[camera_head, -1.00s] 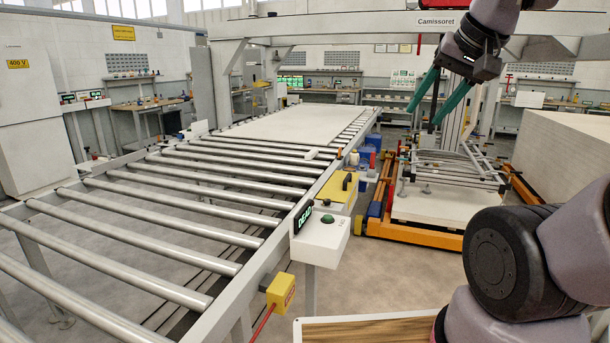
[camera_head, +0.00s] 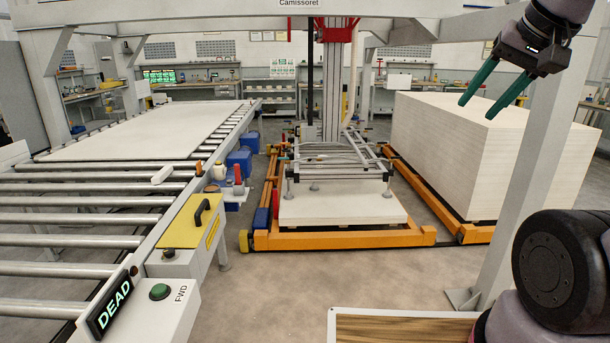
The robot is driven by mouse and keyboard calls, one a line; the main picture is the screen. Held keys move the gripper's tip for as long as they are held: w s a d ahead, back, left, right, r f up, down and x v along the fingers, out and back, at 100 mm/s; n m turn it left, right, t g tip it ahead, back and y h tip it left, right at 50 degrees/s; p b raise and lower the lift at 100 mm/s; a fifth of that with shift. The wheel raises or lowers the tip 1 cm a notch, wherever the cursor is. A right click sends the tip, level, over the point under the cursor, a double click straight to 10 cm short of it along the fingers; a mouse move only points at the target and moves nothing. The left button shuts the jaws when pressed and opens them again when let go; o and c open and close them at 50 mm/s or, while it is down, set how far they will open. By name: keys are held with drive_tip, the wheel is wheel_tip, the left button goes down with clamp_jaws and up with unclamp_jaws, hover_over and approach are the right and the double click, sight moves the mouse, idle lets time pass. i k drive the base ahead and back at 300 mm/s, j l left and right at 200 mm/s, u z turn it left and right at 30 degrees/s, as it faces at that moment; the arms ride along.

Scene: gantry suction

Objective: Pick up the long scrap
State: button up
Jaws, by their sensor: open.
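My gripper (camera_head: 477,110) hangs at the upper right, its two green fingers spread apart with nothing between them. In the picture it overlaps the stack of white boards, but it looks well in front of it. No piece can be surely told as the long scrap. A small pale block (camera_head: 162,174) lies at the right side of the roller conveyor (camera_head: 90,219), near the end of a large white board (camera_head: 150,128). I cannot tell whether this block is a scrap. My gripper is far from it.
A suction frame (camera_head: 335,165) hangs over a white board (camera_head: 340,205) on an orange base (camera_head: 340,239). A tall board stack (camera_head: 470,160) stands right, beside a grey gantry post (camera_head: 520,190). A console with a DEAD display (camera_head: 110,307) is front left. The middle floor is free.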

sight(161, 175)
drive_tip(key=i+l+z, duration=0.15)
drive_tip(key=i, duration=0.25)
drive_tip(key=i+l+z, duration=0.15)
drive_tip(key=i, duration=0.25)
drive_tip(key=i+j+u, duration=0.1)
drive_tip(key=i+u, duration=0.65)
drive_tip(key=i+l+u, duration=0.35)
drive_tip(key=i+u, duration=0.65)
drive_tip(key=u, duration=0.15)
drive_tip(key=i+l+u, duration=0.1)
drive_tip(key=i+u, duration=0.35)
drive_tip(key=i+l+u, duration=0.2)
drive_tip(key=u, duration=0.2)
drive_tip(key=i+l+u, duration=0.25)
drive_tip(key=u, duration=0.15)
